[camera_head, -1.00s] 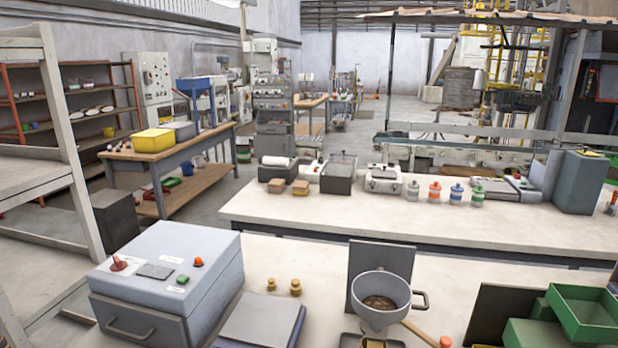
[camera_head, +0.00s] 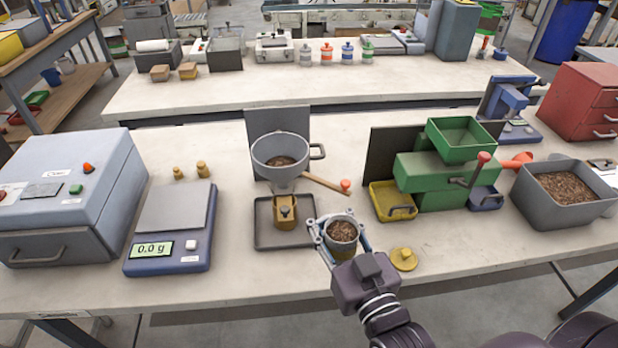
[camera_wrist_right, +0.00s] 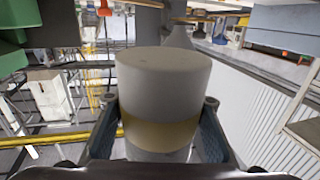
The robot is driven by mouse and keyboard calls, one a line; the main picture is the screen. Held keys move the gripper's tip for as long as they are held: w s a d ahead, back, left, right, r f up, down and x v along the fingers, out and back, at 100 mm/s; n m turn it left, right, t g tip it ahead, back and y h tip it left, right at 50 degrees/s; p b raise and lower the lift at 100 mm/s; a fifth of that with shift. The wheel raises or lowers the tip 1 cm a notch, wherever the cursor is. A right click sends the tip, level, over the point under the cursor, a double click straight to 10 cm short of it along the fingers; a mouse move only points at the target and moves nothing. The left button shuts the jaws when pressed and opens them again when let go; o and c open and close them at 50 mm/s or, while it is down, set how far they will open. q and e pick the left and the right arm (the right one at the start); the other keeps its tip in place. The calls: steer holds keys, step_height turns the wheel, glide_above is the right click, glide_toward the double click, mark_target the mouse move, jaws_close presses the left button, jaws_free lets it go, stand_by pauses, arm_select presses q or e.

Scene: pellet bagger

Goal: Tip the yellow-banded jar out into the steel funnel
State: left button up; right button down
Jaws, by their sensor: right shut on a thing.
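The yellow-banded jar (camera_head: 342,232) is upright and open, with brown pellets showing inside. My right gripper (camera_head: 338,236) is shut around it near the front of the bench. In the right wrist view the jar (camera_wrist_right: 163,95) fills the middle, its yellow band between the fingers. The steel funnel (camera_head: 281,160) stands behind and left of the jar, with a side handle and some brown material in its bowl. A brass-coloured piece (camera_head: 286,212) sits under it on a dark tray (camera_head: 262,238). My left gripper is not in view.
A wooden-handled tool (camera_head: 325,182) lies beside the funnel. A scale (camera_head: 172,225) reading 0.0 g stands left. Green bins (camera_head: 445,175) and a grey pellet tub (camera_head: 540,205) stand right. A yellow knobbed lid (camera_head: 403,259) lies right of the jar.

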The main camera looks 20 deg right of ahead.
mark_target(345, 257)
steer(key=s+f, duration=0.1)
steer(key=s, duration=0.4)
steer(key=s+f, duration=0.1)
steer(key=s, duration=0.1)
steer(key=shift+s+f, duration=0.3)
steer(key=w+d+r+n+y, duration=0.1)
steer(key=w+d+r+y, duration=0.1)
steer(key=w+d+r, duration=0.5)
steer(key=w, duration=0.4)
steer(key=shift+w+d+n+y, duration=0.35)
steer(key=shift+d+n+y, duration=0.05)
step_height(345, 257, down, 18)
steer(key=shift+f+b, duration=0.15)
steer(key=shift+b, duration=0.6)
steer(key=shift+f+p, duration=0.25)
steer(key=shift+p, duration=0.1)
steer(key=shift+f, duration=0.4)
